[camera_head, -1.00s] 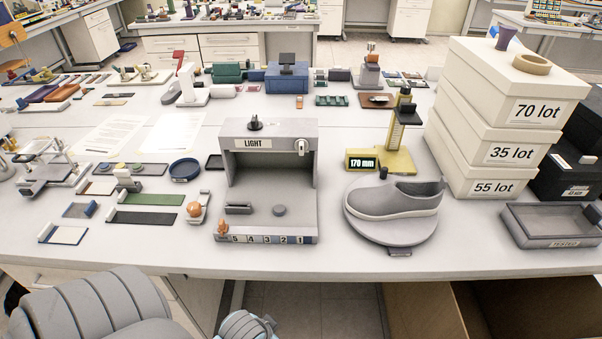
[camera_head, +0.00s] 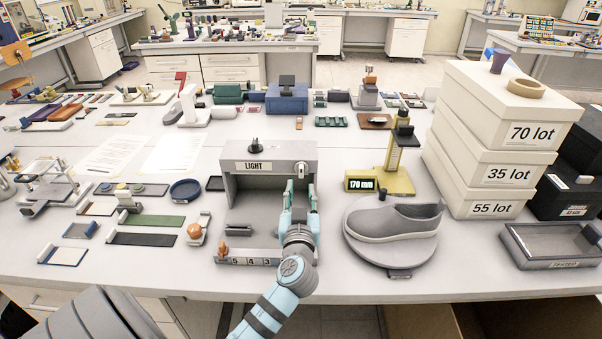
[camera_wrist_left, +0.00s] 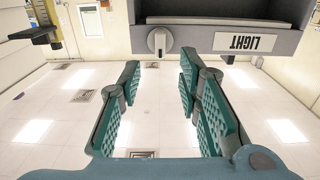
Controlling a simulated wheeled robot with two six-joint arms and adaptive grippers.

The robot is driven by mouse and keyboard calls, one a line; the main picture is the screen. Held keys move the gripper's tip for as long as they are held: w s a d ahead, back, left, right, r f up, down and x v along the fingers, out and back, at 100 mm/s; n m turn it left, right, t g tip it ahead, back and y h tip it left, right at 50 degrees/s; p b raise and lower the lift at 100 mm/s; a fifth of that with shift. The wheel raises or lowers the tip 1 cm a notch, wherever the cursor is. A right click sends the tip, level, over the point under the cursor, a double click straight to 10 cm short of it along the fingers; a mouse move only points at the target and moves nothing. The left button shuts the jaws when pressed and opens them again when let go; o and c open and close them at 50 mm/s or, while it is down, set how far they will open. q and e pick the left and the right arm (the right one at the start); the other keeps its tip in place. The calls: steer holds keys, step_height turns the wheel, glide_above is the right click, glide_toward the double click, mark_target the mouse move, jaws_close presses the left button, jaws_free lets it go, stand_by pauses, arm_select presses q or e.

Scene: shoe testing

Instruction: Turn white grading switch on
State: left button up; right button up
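The grey LIGHT box (camera_head: 232,180) stands in the middle of the table, with a LIGHT label on its upper front. My right gripper is out of view.
A dark knob (camera_head: 254,145) stands on top of the box. To the right are a yellow gauge reading 170 mm (camera_head: 398,180), a grey shoe (camera_head: 390,221) on a round stand and stacked white boxes (camera_head: 490,170).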

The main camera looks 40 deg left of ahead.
mark_target(301, 173)
arm_select(q)
steer(key=x, duration=0.7)
steer(key=shift+w+a+f, duration=0.1)
jaws_close()
